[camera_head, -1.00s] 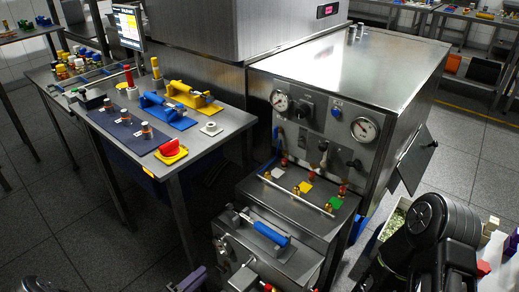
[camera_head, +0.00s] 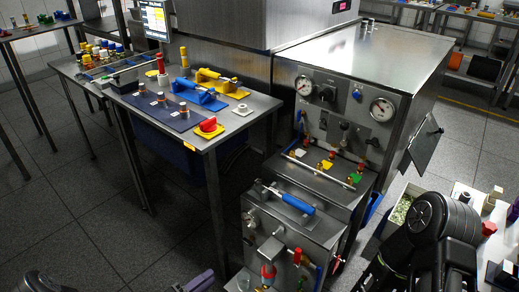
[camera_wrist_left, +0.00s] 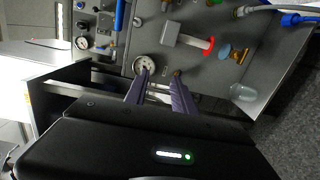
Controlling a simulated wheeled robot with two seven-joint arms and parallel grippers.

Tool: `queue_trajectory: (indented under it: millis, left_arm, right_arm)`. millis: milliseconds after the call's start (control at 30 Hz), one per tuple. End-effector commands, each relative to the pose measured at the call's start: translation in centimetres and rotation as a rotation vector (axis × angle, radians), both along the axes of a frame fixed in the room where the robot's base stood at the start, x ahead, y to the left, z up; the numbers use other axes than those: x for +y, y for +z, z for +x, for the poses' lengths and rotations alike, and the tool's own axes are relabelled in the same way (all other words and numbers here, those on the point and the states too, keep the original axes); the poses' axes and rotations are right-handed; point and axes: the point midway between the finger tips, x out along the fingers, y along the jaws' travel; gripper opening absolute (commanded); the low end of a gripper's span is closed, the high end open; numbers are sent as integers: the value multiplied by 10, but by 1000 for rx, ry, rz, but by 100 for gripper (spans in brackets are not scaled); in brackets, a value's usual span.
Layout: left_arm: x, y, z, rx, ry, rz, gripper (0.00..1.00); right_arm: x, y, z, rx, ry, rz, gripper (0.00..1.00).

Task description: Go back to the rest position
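My left gripper (camera_head: 198,282) shows only as purple fingers at the bottom edge of the head view, left of the low front unit of the machine. In the left wrist view its two purple fingers (camera_wrist_left: 161,85) stand apart with nothing between them. My right arm (camera_head: 440,235) fills the lower right of the head view. Its gripper is outside the picture.
A steel machine (camera_head: 400,65) with two gauges stands in the middle. Its low front unit carries a blue handle (camera_head: 298,204). A workbench (camera_head: 243,120) with blue, yellow and red parts stands left. A white bin (camera_head: 402,212) is beside my right arm.

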Motion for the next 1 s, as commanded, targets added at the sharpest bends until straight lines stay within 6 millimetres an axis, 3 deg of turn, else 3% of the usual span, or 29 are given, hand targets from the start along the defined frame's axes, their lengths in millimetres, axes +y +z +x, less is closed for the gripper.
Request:
queue_trajectory:
  millis: [167,367,467,600,700,800,1000]
  left_arm:
    - [-29,-11,-19,83,-112,1,31]
    - [-71,-31,-60,234,-299,28,31]
    - [-92,-45,-91,339,-416,71,31]
    - [-116,-77,-157,537,-617,220,31]
    - [-113,-111,-216,693,-750,451,31]
    - [-94,-133,-244,760,-776,679,31]
    - [-71,-152,-245,711,-701,959,31]
  right_arm:
    - [-1,-7,0,0,-2,-1,31]
    - [-2,-16,1,-2,-5,-2,31]
    - [-2,-23,2,-3,-7,-3,31]
    - [-4,-38,4,-6,-11,-6,31]
    - [-6,-55,6,-8,-17,-9,31]
    - [-8,-66,7,-11,-21,-12,31]
    - [-10,-82,10,-14,-27,-14,31]
